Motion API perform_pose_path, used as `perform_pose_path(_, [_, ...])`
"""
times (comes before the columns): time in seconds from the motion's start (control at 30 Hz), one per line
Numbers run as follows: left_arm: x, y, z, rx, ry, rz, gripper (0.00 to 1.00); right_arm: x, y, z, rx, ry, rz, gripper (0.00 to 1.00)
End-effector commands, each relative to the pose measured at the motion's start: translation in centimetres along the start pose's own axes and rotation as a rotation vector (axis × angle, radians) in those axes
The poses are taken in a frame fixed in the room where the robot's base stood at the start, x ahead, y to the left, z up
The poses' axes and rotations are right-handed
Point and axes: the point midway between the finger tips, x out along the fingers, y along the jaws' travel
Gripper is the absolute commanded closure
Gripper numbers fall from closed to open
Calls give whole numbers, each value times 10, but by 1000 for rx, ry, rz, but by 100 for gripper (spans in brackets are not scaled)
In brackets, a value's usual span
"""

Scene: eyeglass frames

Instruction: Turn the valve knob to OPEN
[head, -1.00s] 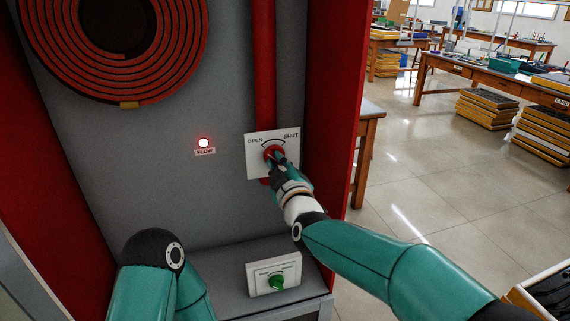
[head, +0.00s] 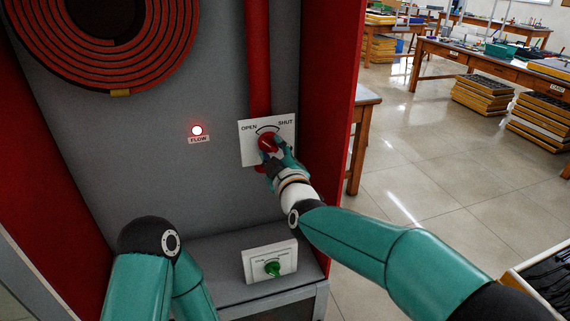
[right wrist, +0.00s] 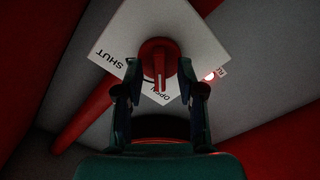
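The red valve knob (head: 268,142) is on a white plate (head: 250,152) marked OPEN on the left and SHUT on the right. In the right wrist view the knob (right wrist: 158,57) has a raised bar, whose near end lies close to the word OPEN. My right gripper (head: 277,153) is at the knob from the lower right. In the right wrist view its fingers (right wrist: 159,80) are apart, one on each side of the knob bar, with gaps beside the bar. Any contact with the knob's rim is unclear. My left gripper is out of view.
A FLOW lamp (head: 197,130) glows red on the grey back wall. A red pipe (head: 258,60) runs above the plate, and a hose reel (head: 150,75) hangs upper left. A second plate with a green knob (head: 272,268) is below. The red cabinet side (head: 342,110) stands close right.

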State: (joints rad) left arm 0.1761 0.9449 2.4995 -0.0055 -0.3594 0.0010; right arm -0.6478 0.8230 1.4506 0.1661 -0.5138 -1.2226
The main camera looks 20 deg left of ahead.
Motion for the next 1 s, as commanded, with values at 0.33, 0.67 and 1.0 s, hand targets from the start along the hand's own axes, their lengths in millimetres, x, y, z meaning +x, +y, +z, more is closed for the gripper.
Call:
perform_pose_path(0.33, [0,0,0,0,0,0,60,-44,1,-1,-1,1,0,61])
perform_pose_path(0.67, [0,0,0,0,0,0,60,-100,0,0,0,0,-1,61])
perform_pose_path(1.0, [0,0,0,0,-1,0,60,-117,0,1,0,0,0,61])
